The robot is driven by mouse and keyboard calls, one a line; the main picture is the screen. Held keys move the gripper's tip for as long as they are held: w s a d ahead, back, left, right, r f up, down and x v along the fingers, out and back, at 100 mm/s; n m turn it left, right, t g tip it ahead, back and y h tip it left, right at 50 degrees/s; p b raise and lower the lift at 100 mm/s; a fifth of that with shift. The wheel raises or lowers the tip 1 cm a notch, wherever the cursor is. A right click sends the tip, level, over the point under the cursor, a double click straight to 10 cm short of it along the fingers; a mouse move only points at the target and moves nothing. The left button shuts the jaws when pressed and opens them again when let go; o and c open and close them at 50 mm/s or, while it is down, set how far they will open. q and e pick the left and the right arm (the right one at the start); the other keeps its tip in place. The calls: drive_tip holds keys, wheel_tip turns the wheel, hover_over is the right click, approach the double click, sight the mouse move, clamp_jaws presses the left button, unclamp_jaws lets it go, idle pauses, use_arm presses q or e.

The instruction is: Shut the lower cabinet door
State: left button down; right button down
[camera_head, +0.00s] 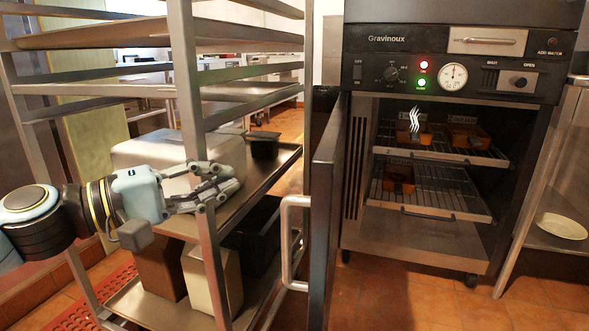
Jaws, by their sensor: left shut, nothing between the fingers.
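The lower cabinet door (325,215) stands wide open, swung toward me and seen nearly edge-on at the left of the cabinet. Its pale handle (290,243) sticks out on the door's left side. The open cabinet (425,240) shows wire racks with several small brown containers (398,180) inside. My left gripper (232,186) is shut and empty. It shows to the left of the door, apart from it, by the upright post of a metal rack. My right gripper is not in view.
The metal rack (190,80) with shelves stands at the left, close to my left arm. A lower shelf holds brown and cream boxes (212,280). A white plate (562,226) lies on a shelf at the right. The tiled floor (420,300) before the cabinet is clear.

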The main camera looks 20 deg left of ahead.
use_arm(q)
hover_over(283, 199)
drive_tip(key=a, duration=0.3)
drive_tip(key=d, duration=0.2)
drive_tip(key=shift+w+d, duration=0.35)
drive_tip(key=shift+w, duration=0.05)
drive_tip(key=shift+d, duration=0.8)
